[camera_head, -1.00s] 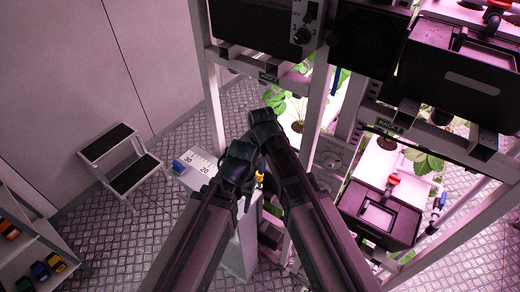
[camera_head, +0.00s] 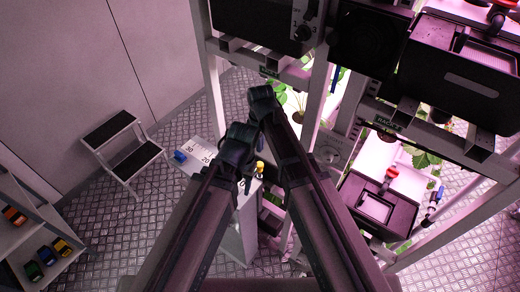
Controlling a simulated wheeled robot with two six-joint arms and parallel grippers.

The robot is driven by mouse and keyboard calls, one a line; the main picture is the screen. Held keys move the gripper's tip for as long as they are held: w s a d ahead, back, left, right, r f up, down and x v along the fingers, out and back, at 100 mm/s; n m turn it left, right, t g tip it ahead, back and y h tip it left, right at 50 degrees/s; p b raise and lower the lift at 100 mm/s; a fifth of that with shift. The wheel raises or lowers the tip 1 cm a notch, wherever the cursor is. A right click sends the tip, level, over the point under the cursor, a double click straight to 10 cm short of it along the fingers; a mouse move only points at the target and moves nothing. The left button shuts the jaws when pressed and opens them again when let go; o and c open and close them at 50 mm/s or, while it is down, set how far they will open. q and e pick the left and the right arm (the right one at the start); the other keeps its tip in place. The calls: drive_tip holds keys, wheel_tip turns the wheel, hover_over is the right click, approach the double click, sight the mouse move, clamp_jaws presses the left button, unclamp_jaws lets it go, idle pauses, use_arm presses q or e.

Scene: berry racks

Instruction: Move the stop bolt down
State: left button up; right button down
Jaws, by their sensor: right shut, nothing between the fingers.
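A white stand with a scale plate (camera_head: 206,153) marked 30 and 20 is left of my arms. A blue knob (camera_head: 180,157) sits at the plate's left end, and a yellow piece (camera_head: 260,168) shows at its right, beside my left arm. I cannot tell which of these, if either, is the stop bolt. My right gripper (camera_head: 262,93) is at the far end of my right arm, in front of the rack post, shut and empty. My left gripper (camera_head: 239,137) is at the end of my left arm, over the plate's right end; its fingers are not clear.
A berry rack (camera_head: 382,121) with dark boxes and plants fills the right. A dark tray unit with a red knob (camera_head: 392,173) stands low in it. A step stool (camera_head: 125,150) is at left, and a shelf with small coloured items (camera_head: 22,243) at lower left. Bare floor lies between.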

sight(260, 166)
drive_tip(key=f+b, duration=0.8)
drive_tip(key=f, duration=0.1)
drive_tip(key=shift+w+f+b, duration=0.15)
drive_tip(key=shift+w+b, duration=0.1)
drive_tip(key=shift+b, duration=0.15)
wheel_tip(260, 166, down, 5)
drive_tip(key=b, duration=0.4)
drive_tip(key=shift+b, duration=0.35)
drive_tip(key=shift+s+r, duration=0.2)
drive_tip(key=shift+r, duration=0.1)
drive_tip(key=shift+r, duration=0.1)
